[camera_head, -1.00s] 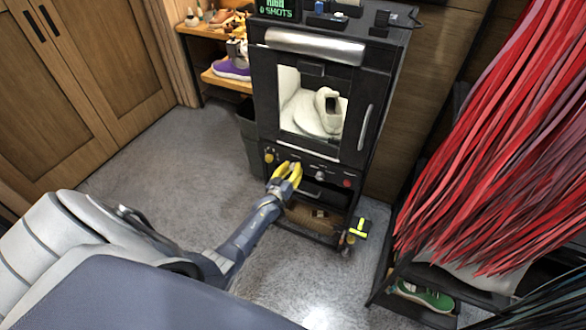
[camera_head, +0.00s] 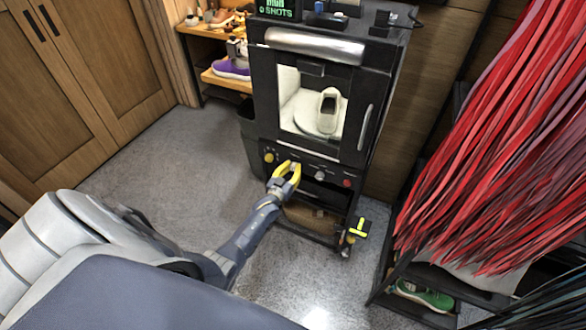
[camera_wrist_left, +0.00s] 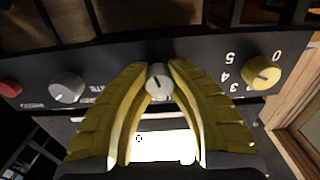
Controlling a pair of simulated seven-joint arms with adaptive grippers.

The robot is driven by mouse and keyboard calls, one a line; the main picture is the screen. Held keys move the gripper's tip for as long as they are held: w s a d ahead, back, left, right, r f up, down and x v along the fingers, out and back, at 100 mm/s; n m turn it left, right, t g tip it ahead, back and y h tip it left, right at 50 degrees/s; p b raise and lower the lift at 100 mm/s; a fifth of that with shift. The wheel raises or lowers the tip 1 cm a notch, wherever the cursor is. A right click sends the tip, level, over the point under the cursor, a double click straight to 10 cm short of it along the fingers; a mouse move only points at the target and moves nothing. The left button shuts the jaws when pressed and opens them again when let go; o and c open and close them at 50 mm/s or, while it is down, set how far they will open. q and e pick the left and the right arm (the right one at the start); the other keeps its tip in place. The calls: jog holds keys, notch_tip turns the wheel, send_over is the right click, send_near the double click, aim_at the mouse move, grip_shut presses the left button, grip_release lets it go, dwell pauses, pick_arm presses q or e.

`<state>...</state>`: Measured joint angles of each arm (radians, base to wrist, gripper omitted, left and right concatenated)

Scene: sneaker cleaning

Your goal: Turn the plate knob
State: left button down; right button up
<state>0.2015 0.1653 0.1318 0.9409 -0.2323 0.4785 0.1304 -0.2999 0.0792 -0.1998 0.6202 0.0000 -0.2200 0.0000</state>
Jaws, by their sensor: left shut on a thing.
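My left gripper (camera_head: 288,168) is at the front control panel of the black cabinet (camera_head: 385,60). Its yellow fingers are closed around a small grey knob (camera_wrist_left: 158,82), one finger on each side, in the left wrist view. Whether this is the plate knob cannot be read, as no label shows on it. A white sneaker (camera_head: 329,108) sits on a round white plate (camera_head: 297,119) behind the cabinet's window. My right gripper is not in view.
A yellow numbered knob (camera_head: 268,157), a silver knob (camera_head: 320,175) and a red button (camera_head: 347,183) are on the same panel. A shoe shelf (camera_head: 222,80) stands at the back left. Red strips (camera_head: 490,130) hang at right. The floor at left is clear.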

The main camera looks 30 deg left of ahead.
pick_arm(q)
jog(key=shift+w+r+m, duration=0.1)
jog(key=shift+r+m, duration=0.1)
jog(key=shift+m, duration=1.3)
jog(key=c, duration=1.1)
grip_release()
jog(key=shift+o, duration=0.2)
jog(key=shift+s+d+f, duration=0.1)
jog(key=shift+s+f, duration=0.1)
jog(key=shift+s, duration=0.35)
jog(key=s+d, duration=0.1)
jog(key=s, duration=1)
jog(key=shift+d, duration=0.15)
jog(key=shift+r, duration=0.1)
